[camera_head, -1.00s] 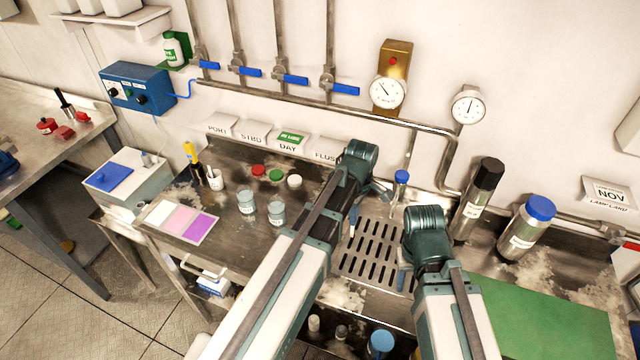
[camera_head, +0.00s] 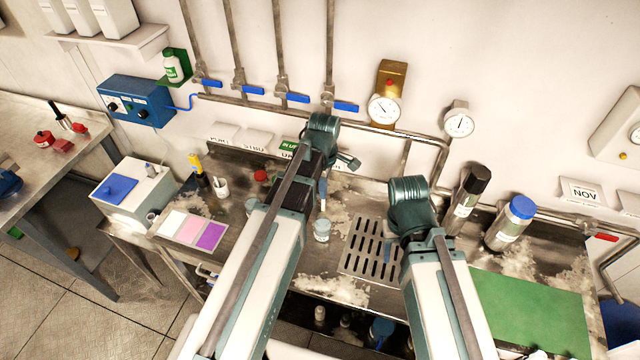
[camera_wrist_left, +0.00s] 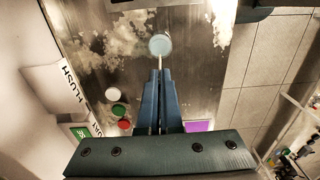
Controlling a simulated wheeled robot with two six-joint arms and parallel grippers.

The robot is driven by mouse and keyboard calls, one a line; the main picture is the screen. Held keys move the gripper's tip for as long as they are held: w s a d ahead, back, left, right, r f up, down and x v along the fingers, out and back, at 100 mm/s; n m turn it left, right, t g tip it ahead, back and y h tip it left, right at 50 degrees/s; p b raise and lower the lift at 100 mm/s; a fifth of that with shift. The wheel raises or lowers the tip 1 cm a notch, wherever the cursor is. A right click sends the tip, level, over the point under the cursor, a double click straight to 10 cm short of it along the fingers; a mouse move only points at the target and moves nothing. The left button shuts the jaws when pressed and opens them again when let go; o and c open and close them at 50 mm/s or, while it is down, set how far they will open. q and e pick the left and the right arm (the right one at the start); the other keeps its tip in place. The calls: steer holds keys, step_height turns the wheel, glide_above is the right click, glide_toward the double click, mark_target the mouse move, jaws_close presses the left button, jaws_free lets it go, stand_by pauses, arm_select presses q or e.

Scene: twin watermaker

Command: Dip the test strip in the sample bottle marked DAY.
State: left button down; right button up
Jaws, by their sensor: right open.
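My left gripper (camera_head: 323,200) points down above a small clear sample bottle (camera_head: 321,232) left of the drain grate. In the left wrist view its fingers (camera_wrist_left: 157,74) are closed on a thin pale test strip (camera_wrist_left: 159,62). The strip's far end lines up with the bottle's round mouth (camera_wrist_left: 160,44); I cannot tell whether it is inside. The bottle's label is too small to read. Another sample bottle (camera_head: 251,205) stands further left, partly behind my left arm. My right gripper (camera_head: 388,254) is open, low beside the grate's right edge.
The drain grate (camera_head: 370,248) lies between my arms. A colour chart (camera_head: 191,230) lies on the left of the bench. A green mat (camera_head: 530,305), a black-capped bottle (camera_head: 466,195) and a blue-capped bottle (camera_head: 510,223) are on the right. Lids lie near the wall labels.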

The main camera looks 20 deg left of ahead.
arm_select(q)
steer(key=shift+a+f+b, duration=0.1)
steer(key=shift+f+b, duration=0.3)
steer(key=shift+f, duration=0.1)
step_height(320, 180, down, 11)
steer(key=b, duration=1.1)
steer(key=shift+r, duration=0.2)
stand_by(2.1)
step_height(320, 180, up, 11)
steer(key=p, duration=1.1)
steer(key=shift+f, duration=0.2)
